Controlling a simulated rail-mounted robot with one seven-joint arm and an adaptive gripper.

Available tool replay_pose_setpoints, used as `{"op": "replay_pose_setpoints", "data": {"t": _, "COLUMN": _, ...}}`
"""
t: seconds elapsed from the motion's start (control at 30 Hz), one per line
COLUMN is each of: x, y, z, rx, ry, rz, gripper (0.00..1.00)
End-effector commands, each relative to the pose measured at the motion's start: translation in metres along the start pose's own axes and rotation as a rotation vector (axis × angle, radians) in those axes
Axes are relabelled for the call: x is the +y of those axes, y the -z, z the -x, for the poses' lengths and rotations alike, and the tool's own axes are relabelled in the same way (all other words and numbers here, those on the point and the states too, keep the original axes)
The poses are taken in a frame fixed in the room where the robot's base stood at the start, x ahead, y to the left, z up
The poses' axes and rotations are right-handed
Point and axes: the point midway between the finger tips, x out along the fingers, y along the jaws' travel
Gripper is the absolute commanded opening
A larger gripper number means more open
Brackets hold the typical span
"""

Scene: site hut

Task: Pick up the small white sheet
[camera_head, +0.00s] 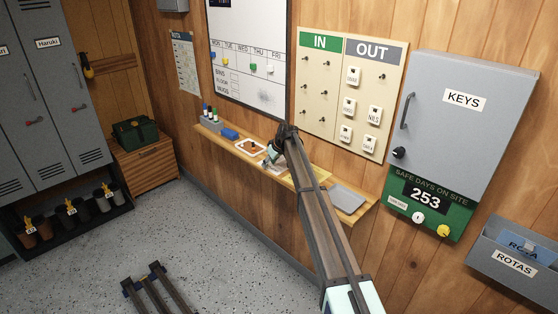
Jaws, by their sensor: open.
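A narrow wooden shelf (216,133) runs along the wall under the whiteboard. A small whitish patch (267,165), perhaps the small white sheet, lies on it below my gripper, mostly hidden. To its left lies a white-bordered card with an orange middle (241,149). My gripper (271,158) is small in view, pointing down close over the shelf at the end of my arm. It is open. I cannot tell whether its fingers touch the whitish patch.
The shelf also holds several markers (209,114), a blue eraser (230,133), a yellow sheet (322,174) and a grey flat item (347,198). Above hang the whiteboard (235,30) and the IN/OUT board (318,85). A KEYS cabinet (465,130) juts out at the right.

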Motion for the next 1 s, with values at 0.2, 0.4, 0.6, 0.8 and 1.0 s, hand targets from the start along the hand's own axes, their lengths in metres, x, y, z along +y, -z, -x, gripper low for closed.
{"op": "replay_pose_setpoints", "data": {"t": 0.2, "x": 0.0001, "y": -0.0002, "z": -0.0068, "rx": 0.001, "ry": 0.0, "rz": 0.0, "gripper": 0.46}}
{"op": "replay_pose_setpoints", "data": {"t": 0.4, "x": 0.0002, "y": -0.0004, "z": -0.0067, "rx": 0.0, "ry": 0.0, "rz": 0.0, "gripper": 0.04}}
{"op": "replay_pose_setpoints", "data": {"t": 0.6, "x": 0.0003, "y": -0.0005, "z": -0.0066, "rx": 0.0, "ry": 0.0, "rz": 0.0, "gripper": 0.0}}
{"op": "replay_pose_setpoints", "data": {"t": 0.8, "x": 0.0002, "y": -0.0005, "z": -0.0066, "rx": 0.0, "ry": 0.0, "rz": -0.001, "gripper": 0.0}}
{"op": "replay_pose_setpoints", "data": {"t": 1.0, "x": -0.0016, "y": 0.0005, "z": -0.0049, "rx": 0.0, "ry": -0.001, "rz": 0.0, "gripper": 0.0}}
